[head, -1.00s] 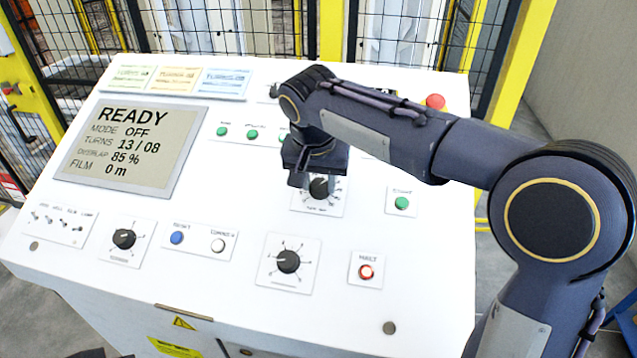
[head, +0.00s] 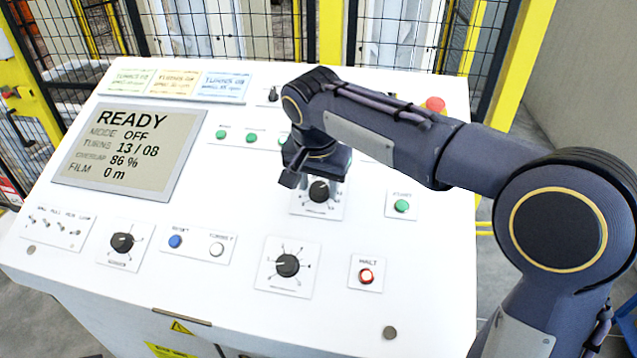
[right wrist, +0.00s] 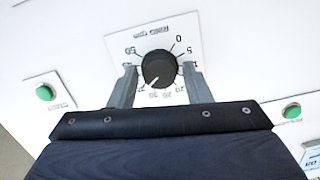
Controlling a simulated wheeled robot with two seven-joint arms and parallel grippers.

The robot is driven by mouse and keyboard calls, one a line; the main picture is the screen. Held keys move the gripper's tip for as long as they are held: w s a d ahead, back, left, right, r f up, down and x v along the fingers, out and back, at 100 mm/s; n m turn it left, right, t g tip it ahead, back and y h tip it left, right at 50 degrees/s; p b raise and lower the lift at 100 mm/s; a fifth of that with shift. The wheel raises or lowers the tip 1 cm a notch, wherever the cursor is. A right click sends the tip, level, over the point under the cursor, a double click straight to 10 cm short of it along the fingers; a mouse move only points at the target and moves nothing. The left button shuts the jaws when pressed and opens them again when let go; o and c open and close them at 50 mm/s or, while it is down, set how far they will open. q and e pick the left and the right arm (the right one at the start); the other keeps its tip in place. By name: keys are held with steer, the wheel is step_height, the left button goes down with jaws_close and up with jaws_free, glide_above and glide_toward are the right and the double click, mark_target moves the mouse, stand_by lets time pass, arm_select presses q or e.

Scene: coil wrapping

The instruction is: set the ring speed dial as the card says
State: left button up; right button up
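The ring speed dial (right wrist: 158,68) is a round black knob on a white plate with printed numbers, labelled in rpm. In the right wrist view its white pointer aims to the lower left, near the numbers past 25. My right gripper (right wrist: 160,80) is open, one finger on each side of the knob, with a visible gap on both sides. In the head view the dial (head: 319,191) sits just below my right gripper's dark body. Three cards stand at the panel's top: green (head: 130,80), orange (head: 174,83) and blue (head: 222,87); their small print is blurred. My left gripper is out of view.
The screen (head: 133,150) reads READY, mode OFF, turns 13 / 08, overlap 86 %, film 0 m.

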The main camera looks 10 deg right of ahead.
steer(key=shift+o, duration=0.8)
steer(key=v, duration=0.7)
steer(key=shift+r, duration=0.4)
steer(key=shift+s, duration=0.1)
